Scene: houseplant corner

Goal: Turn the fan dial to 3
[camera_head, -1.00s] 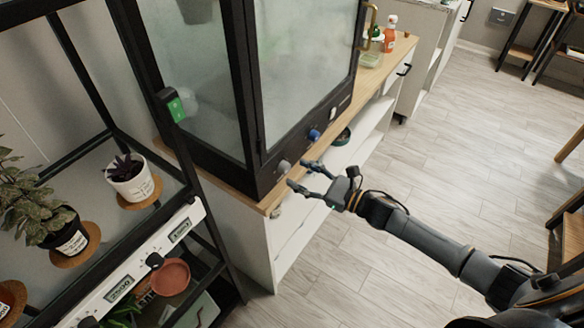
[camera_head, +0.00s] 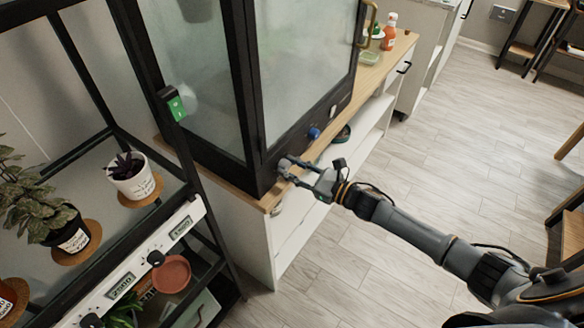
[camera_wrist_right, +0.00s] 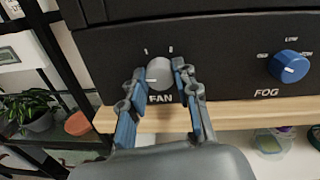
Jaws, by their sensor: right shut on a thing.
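The grey fan dial (camera_wrist_right: 160,72) sits on the black front panel (camera_wrist_right: 215,60) above the word FAN in the right wrist view. A pale line on its face seems to point to the lower left. Two small marks show above it; other marks are hidden by the fingers or too small to read. My right gripper (camera_wrist_right: 161,80) has its fingers at the dial's left and right sides, shut on it. In the head view my right gripper (camera_head: 284,169) is at the cabinet's lower front corner and mostly hides the dial. My left gripper is not in view.
A blue fog dial (camera_wrist_right: 288,66) is to the right of the fan dial. The glass cabinet (camera_head: 307,75) stands on a wooden top (camera_head: 265,203). A black plant rack (camera_head: 195,180) with pots stands at left. The floor (camera_head: 450,150) at right is open.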

